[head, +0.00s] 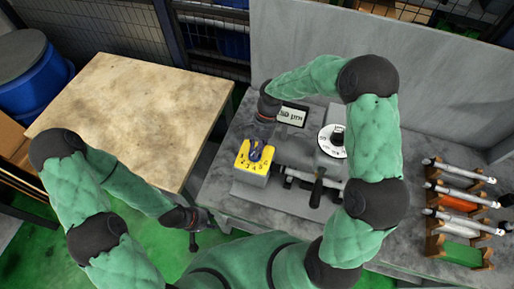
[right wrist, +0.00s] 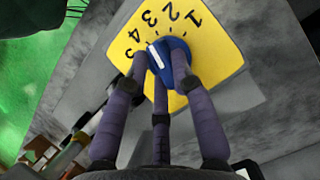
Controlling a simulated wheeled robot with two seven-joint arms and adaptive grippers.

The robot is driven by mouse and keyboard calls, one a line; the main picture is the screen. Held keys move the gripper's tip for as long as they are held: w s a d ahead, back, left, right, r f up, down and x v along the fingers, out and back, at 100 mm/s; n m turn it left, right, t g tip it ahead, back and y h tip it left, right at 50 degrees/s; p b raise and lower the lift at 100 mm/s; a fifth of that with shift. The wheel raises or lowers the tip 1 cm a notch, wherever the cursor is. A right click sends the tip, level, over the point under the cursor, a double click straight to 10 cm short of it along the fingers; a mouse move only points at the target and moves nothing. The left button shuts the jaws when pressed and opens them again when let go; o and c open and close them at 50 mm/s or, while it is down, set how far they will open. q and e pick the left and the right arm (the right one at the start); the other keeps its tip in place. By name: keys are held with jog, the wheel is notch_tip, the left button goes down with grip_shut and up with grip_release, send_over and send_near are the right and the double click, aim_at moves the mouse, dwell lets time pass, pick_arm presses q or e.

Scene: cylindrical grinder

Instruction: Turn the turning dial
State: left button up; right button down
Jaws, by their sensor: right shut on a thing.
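The turning dial is a blue knob (right wrist: 181,58) with a white line, on a yellow plate (right wrist: 218,62) numbered 1 to 5. The line's upper end points toward the 3 and 4 side. In the head view the yellow box (head: 249,176) stands on the left of the grinder, partly hidden by the gripper. My right gripper (right wrist: 164,60) comes at the dial with three dark fingers, shut around the blue knob; it also shows above the box in the head view (head: 261,143). My left gripper (head: 195,238) hangs away from the dial near the worktable; its fingers are too small to read.
A white round dial (head: 331,141) and a dark lever (head: 318,185) are on the grinder right of the yellow box. A rack (head: 462,251) with several tools stands at the right. A bare wooden-topped table (head: 140,110) stands at the left, with a blue barrel (head: 40,90) behind it.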

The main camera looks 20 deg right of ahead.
jog(key=n+p, duration=0.1)
jog(key=n, duration=0.1)
jog(key=shift+w+n+g+h, duration=0.15)
jog(key=shift+n+g+h, duration=0.15)
jog(key=shift+n+h, duration=0.1)
jog(key=shift+w+n+g+h+p, duration=0.1)
jog(key=shift+n+g+h+p, duration=0.3)
jog(key=shift+n, duration=1)
jog(key=c, duration=1)
grip_release()
jog(key=shift+c, duration=0.2)
jog(key=shift+r, duration=0.1)
jog(key=v, duration=1.1)
jog(key=shift+r, duration=0.4)
jog(key=shift+w+a, duration=0.1)
jog(key=shift+a, duration=0.1)
